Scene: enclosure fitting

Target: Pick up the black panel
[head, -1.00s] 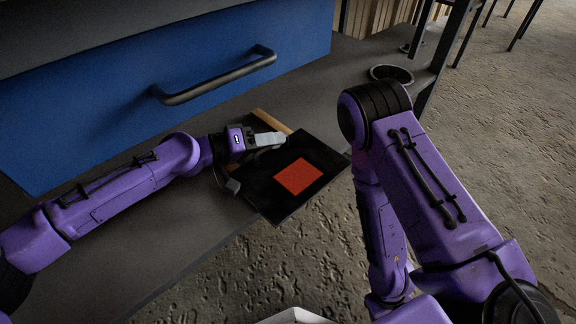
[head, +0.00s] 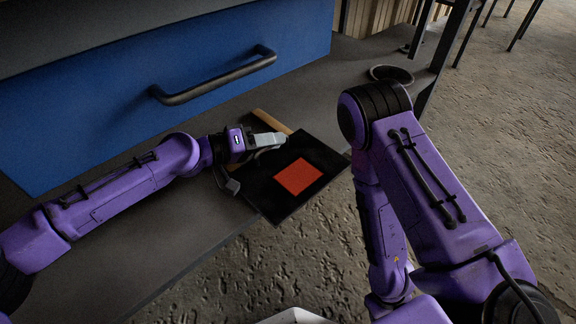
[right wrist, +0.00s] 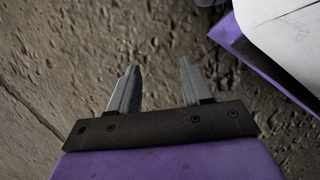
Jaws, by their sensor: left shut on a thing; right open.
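The black panel (head: 257,184) is a flat dark plate with a red-orange square (head: 298,177) on its face. In the head view it lies at the front edge of the grey bench, with its near part over the edge. My left gripper (head: 258,160) is shut on the panel at its left side, with one finger across the top. I cannot tell whether the panel is clear of the bench. My right gripper (right wrist: 157,88) is open and empty in the right wrist view, above the rough ground. In the head view its fingers are hidden.
A light wooden strip (head: 271,122) lies behind the panel. A blue drawer front (head: 120,110) with a dark bar handle (head: 215,77) stands at the back. A dark round dish (head: 391,75) is at the bench's right end. The bench front left (head: 150,250) is bare.

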